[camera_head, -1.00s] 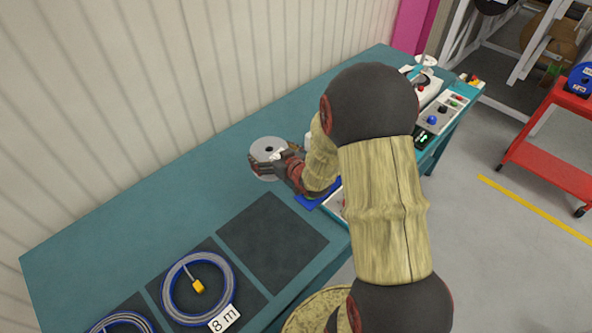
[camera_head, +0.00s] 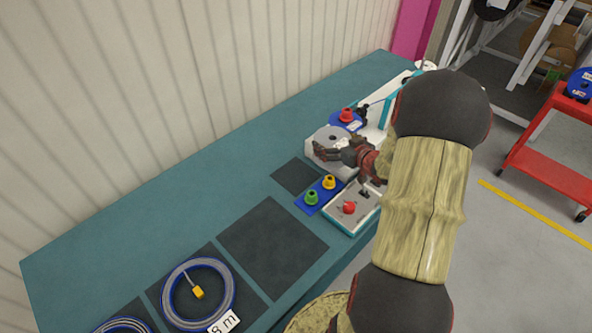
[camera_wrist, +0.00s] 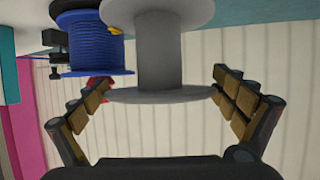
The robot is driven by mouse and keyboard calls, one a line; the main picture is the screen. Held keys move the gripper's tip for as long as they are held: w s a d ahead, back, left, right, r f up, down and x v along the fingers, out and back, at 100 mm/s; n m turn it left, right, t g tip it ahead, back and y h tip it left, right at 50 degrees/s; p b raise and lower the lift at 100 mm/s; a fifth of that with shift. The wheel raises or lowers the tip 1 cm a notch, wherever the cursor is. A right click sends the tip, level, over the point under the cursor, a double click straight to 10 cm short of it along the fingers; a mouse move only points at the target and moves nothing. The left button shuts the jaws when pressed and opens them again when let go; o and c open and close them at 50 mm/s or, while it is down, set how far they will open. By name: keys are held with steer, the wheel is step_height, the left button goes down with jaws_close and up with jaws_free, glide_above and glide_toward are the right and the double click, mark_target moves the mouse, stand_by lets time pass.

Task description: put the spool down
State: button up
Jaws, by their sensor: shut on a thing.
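The grey, empty-looking spool (camera_head: 331,134) is upright in my gripper (camera_head: 336,150), at the grey base of the winding machine in the head view. I cannot tell whether its underside touches anything. In the wrist view the spool's pale core and flanges (camera_wrist: 160,50) stand between the two fingers of my gripper (camera_wrist: 160,84), which close around its near flange from both sides. My arm hides part of the machine in the head view.
A blue spool (camera_wrist: 88,42) with a red knob (camera_head: 347,114) stands just behind the grey one. A blue plate with green and yellow knobs (camera_head: 312,197) and a control box with a red knob (camera_head: 349,208) are in front. Dark mats (camera_head: 273,241) and cable coils (camera_head: 197,291) lie left.

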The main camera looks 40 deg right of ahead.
steer(key=shift+w+a+f+b, duration=1.05)
steer(key=shift+w+a+f, duration=0.5)
steer(key=shift+f, duration=0.55)
steer(key=shift+w+a+f+b, duration=1)
steer(key=shift+w+a+f, duration=0.3)
steer(key=shift+w+f, duration=0.6)
steer(key=shift+w+a+f+b, duration=1.05)
steer(key=shift+w+a+f, duration=0.4)
steer(key=shift+f, duration=0.8)
steer(key=shift+f, duration=0.15)
steer(key=o, duration=1.4)
